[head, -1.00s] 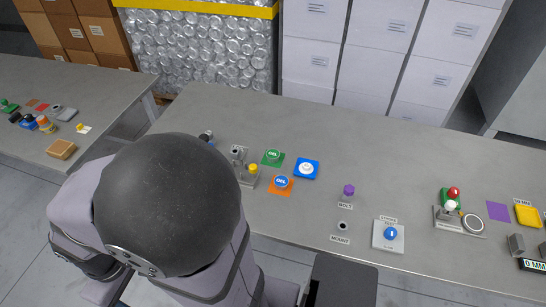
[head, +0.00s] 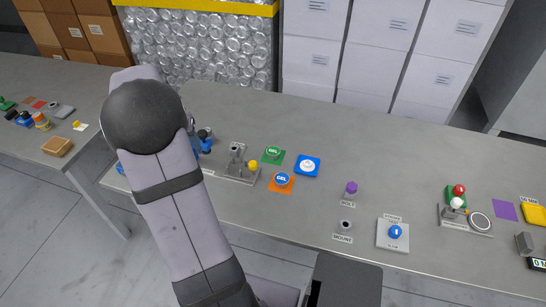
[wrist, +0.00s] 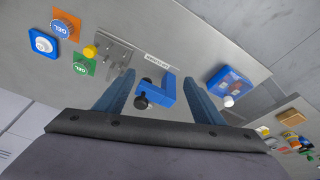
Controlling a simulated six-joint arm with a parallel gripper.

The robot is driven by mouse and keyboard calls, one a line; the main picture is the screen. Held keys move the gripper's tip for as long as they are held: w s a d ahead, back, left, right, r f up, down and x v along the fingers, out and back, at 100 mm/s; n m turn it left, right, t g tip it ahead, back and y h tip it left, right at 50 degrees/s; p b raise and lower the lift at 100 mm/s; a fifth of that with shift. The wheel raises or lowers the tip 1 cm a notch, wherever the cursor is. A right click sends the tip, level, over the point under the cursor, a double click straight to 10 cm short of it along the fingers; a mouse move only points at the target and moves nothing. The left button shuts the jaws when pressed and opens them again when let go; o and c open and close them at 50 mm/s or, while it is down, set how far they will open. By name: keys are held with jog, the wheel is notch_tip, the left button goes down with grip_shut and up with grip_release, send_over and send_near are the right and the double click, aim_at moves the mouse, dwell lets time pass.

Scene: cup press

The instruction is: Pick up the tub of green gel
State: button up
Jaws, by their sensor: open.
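The tub of green gel (head: 273,152) stands upright on a green mat (head: 265,160), left of the table's middle in the head view. In the wrist view the tub (wrist: 80,67) is at the upper left, outside my jaws. My gripper (wrist: 160,76) is open, its two blue fingers spread apart. It is away from the tub, over the table's left part. A blue bracket with black knobs (wrist: 165,92) shows between the fingers, apparently below them.
A blue-lidded gel tub (head: 282,179) on an orange mat stands close to the green one. A blue square with a white round piece (head: 307,166) is at its right. A grey fixture with a yellow knob (head: 253,166) is at its left. Table space behind is clear.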

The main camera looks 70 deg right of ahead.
jog(key=s+d+f+m+g+b, duration=0.1)
jog(key=s+d+m, duration=0.1)
jog(key=s+d, duration=0.3)
jog(key=s+d+f+m+b, duration=0.1)
jog(key=s+d+f+m, duration=0.1)
jog(key=d, duration=0.5)
jog(key=m+g+b, duration=0.2)
jog(key=m+b, duration=0.2)
jog(key=m, duration=0.1)
send_near(273, 151)
jog(key=shift+h, duration=0.4)
jog(key=shift+a+p+x, duration=0.1)
jog(key=shift+p+x, duration=0.65)
jog(key=shift+x, duration=1.35)
jog(key=shift+a+p+x, duration=0.15)
jog(key=shift+p+x, duration=0.55)
jog(key=shift+x, duration=1.35)
jog(key=shift+f, duration=0.1)
jog(key=shift+c, duration=0.5)
jog(key=c, duration=1)
